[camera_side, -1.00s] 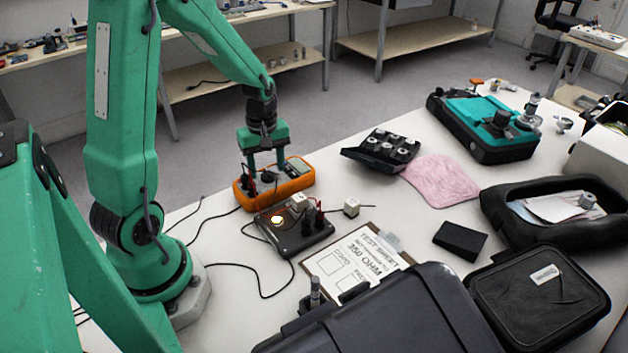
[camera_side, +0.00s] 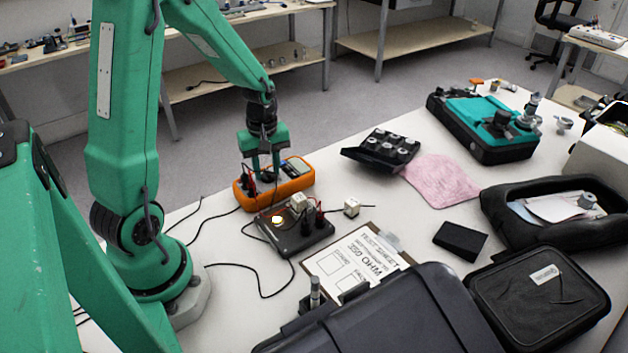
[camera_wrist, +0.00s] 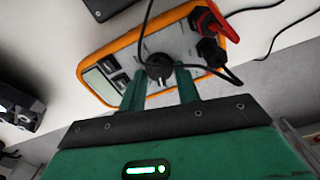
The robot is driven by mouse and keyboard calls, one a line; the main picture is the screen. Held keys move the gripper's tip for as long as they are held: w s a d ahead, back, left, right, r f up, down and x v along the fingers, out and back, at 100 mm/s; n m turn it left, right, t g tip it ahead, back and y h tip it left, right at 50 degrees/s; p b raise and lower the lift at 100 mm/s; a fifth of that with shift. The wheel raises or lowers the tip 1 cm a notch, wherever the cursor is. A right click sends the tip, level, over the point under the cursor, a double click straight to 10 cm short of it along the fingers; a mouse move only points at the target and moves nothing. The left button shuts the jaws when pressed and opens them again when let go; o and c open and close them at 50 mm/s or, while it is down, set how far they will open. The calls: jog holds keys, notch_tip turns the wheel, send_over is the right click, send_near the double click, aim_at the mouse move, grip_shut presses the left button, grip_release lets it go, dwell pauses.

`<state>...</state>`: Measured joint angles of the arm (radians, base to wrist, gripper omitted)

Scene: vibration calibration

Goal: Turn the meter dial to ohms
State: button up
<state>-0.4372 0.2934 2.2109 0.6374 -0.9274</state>
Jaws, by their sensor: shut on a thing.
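The orange multimeter (camera_side: 293,187) lies on the white table in front of my arm; it also shows in the wrist view (camera_wrist: 196,20). Its black round dial (camera_wrist: 159,68) sits in the middle of its grey face, and its screen (camera_wrist: 100,86) is at one end. My gripper (camera_side: 266,177) points down over the meter, its two green fingers (camera_wrist: 160,88) close together on either side of the dial. It is shut on the dial. The dial's pointer and markings are too small to read.
Red and black probe plugs (camera_wrist: 207,35) with cables stand in the meter beside the dial. A black box with a lit lamp (camera_side: 290,232) is just in front. A clipboard (camera_side: 355,264) and a weight tray (camera_side: 384,150) lie to the right.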

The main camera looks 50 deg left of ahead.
aim_at(268, 170)
jog(key=m, duration=0.3)
jog(key=shift+m, duration=0.3)
jog(key=shift+w+m, duration=0.15)
jog(key=shift+m, duration=1.75)
jog(key=o, duration=1)
jog(key=shift+c, duration=0.2)
jog(key=shift+r, duration=0.1)
jog(key=shift+r, duration=3.85)
